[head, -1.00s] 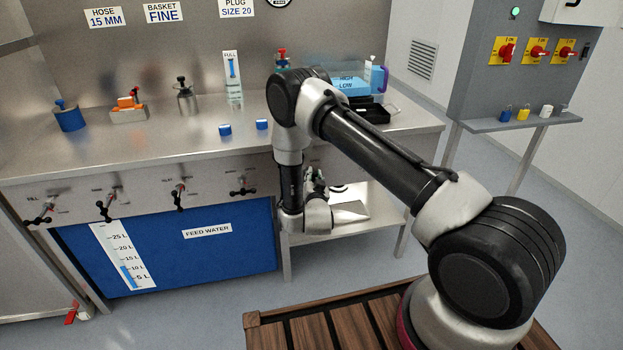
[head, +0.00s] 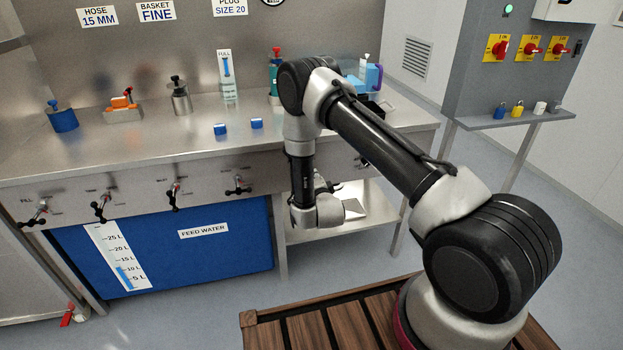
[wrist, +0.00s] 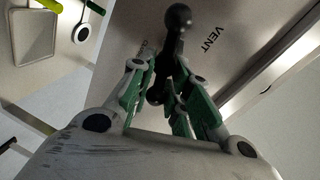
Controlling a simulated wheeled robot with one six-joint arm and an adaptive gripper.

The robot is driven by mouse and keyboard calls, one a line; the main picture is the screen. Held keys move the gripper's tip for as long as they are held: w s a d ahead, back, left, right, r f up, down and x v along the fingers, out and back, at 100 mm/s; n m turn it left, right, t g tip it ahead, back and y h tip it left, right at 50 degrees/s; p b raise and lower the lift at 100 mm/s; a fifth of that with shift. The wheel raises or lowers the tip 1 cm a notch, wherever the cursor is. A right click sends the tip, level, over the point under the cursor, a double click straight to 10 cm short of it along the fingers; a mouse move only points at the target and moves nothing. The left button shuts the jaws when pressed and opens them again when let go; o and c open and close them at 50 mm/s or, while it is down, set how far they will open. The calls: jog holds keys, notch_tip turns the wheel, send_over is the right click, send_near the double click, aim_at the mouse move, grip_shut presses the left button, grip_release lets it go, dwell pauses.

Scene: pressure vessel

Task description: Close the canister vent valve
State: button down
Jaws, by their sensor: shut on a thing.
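The vent valve (wrist: 179,20) is a dark handle with a ball knob, on the panel beside the printed word VENT, in the wrist view. My gripper (wrist: 159,78) has its green-padded fingers on either side of the dark valve part and is shut on it. The ball knob sticks out beyond the fingertips. A second small label is partly hidden by the left finger. In the head view my gripper (head: 324,187) is low in front of the bench's right part, and my arm hides most of the valve.
Several similar valve handles (head: 237,186) line the bench front to the left. Below them is a blue feed water panel (head: 205,258). A lower shelf (head: 352,205) is under the bench at right. Blue blocks (head: 221,130) and containers stand on the bench top.

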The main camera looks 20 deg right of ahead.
jog(key=shift+s+d+f+m+y, duration=0.15)
jog(key=shift+f+m, duration=0.15)
jog(key=shift+m, duration=0.2)
jog(key=shift+s+d+f+m+y, duration=0.15)
jog(key=shift+f+m, duration=0.1)
jog(key=shift+m, duration=0.25)
jog(key=shift+a, duration=0.1)
jog(key=c, duration=1.5)
grip_release()
jog(key=shift+w, duration=0.1)
jog(key=shift+w, duration=0.1)
jog(key=shift+a+r, duration=0.1)
jog(key=s, duration=0.4)
jog(key=s+r, duration=0.1)
jog(key=s, duration=0.3)
jog(key=s+r, duration=0.1)
jog(key=s, duration=0.2)
jog(key=shift+s+r, duration=0.15)
jog(key=shift+s, duration=0.25)
